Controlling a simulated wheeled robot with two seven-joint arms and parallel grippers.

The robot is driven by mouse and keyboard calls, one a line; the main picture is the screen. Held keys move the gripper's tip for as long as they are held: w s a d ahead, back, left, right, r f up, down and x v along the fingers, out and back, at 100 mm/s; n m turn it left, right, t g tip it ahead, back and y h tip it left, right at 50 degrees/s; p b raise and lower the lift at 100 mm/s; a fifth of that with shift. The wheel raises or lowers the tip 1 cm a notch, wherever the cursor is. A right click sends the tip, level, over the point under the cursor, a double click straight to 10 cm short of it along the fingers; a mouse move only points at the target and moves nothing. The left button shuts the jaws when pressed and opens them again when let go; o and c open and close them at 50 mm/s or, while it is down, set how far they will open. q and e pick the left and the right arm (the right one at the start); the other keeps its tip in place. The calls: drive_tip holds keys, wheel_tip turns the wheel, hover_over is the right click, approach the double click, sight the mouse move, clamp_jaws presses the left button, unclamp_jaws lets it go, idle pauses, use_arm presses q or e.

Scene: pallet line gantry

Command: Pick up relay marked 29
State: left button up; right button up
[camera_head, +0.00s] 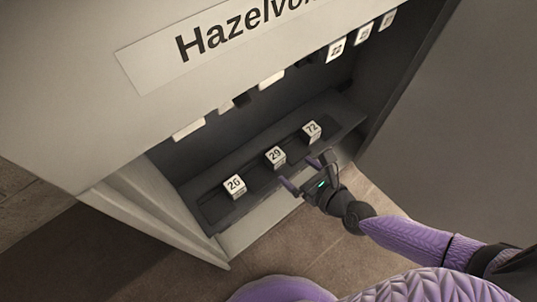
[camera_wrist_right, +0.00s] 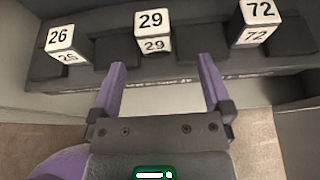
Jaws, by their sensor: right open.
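The relay marked 29 (camera_head: 275,155) is a small white block on the dark lower shelf of the cabinet, between the relay marked 26 (camera_head: 234,186) and the relay marked 72 (camera_head: 311,130). In the right wrist view, relay 29 (camera_wrist_right: 153,32) stands ahead, roughly in line with the gap between the fingers. My right gripper (camera_head: 306,174) is open and empty, just in front of the shelf and short of relay 29. It also shows in the right wrist view (camera_wrist_right: 162,75). My left gripper is not in view.
The cabinet's upper panel carries a white name sign (camera_head: 230,38). Several white blocks, such as one marked 22 (camera_head: 336,49), sit on a higher row under the panel. A side wall (camera_head: 408,75) bounds the bay on the right. Open floor (camera_head: 300,240) lies in front.

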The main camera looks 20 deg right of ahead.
sight(279, 158)
drive_tip(key=w, duration=0.1)
drive_tip(key=w+a, duration=0.1)
drive_tip(key=shift+w+a, duration=0.3)
drive_tip(key=shift+w, duration=0.1)
drive_tip(key=x, duration=0.2)
drive_tip(key=shift+w+a+f, duration=0.2)
drive_tip(key=shift+w+f, duration=0.05)
drive_tip(key=shift+w, duration=0.2)
clamp_jaws()
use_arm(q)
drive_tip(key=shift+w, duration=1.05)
use_arm(e)
drive_tip(key=shift+r, duration=0.1)
wheel_tip(279, 158, up, 3)
drive_tip(key=shift+f+p, duration=0.25)
drive_tip(key=shift+p, duration=0.65)
wheel_tip(279, 158, up, 3)
drive_tip(key=shift+w+a+f+p, duration=0.1)
drive_tip(key=shift+f+p, duration=0.15)
drive_tip(key=shift+p, duration=0.8)
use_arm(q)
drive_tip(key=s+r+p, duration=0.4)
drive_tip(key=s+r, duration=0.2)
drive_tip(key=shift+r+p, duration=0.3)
use_arm(e)
wheel_tip(279, 158, up, 5)
